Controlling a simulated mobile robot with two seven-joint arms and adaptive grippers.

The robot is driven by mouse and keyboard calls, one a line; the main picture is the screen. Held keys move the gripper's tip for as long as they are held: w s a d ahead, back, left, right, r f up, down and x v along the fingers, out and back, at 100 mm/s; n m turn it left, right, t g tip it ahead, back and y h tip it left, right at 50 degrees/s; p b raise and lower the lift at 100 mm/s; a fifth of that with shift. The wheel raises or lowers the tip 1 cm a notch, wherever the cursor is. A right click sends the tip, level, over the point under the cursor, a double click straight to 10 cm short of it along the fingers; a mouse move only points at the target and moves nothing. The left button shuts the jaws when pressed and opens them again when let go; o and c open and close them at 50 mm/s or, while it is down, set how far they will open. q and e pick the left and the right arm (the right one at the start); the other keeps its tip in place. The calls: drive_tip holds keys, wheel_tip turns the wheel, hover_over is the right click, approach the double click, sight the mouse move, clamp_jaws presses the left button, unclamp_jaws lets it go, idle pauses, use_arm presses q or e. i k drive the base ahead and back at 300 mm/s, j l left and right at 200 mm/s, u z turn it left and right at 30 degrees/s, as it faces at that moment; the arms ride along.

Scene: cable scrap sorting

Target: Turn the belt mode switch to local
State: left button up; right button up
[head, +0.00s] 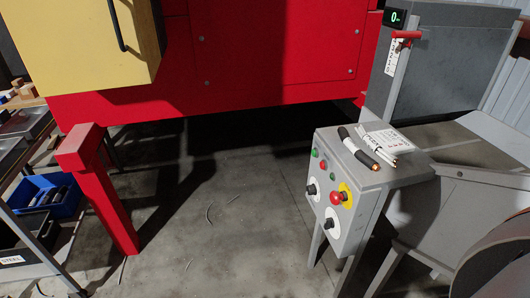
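A grey control box (343,200) stands on legs right of centre. Its sloped front face has two black rotary knobs on round white plates, an upper left knob (312,189) and a lower knob (331,223). The belt mode switch appears to be one of these, but the markings are too small to tell which or where it points. A red mushroom button (336,198) on a yellow plate sits beside them. A green light (315,152) and a red light (323,164) are near the top edge. Neither of my grippers is in view.
A black cable piece (354,144) and white cable pieces (390,148) lie on the box top. A red machine (270,60) fills the back. A red post (112,205) and a blue bin (62,198) are left. The concrete floor between is mostly clear.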

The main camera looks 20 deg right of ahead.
sight(329, 224)
drive_tip(key=k+z, duration=0.1)
drive_tip(key=z, duration=1.25)
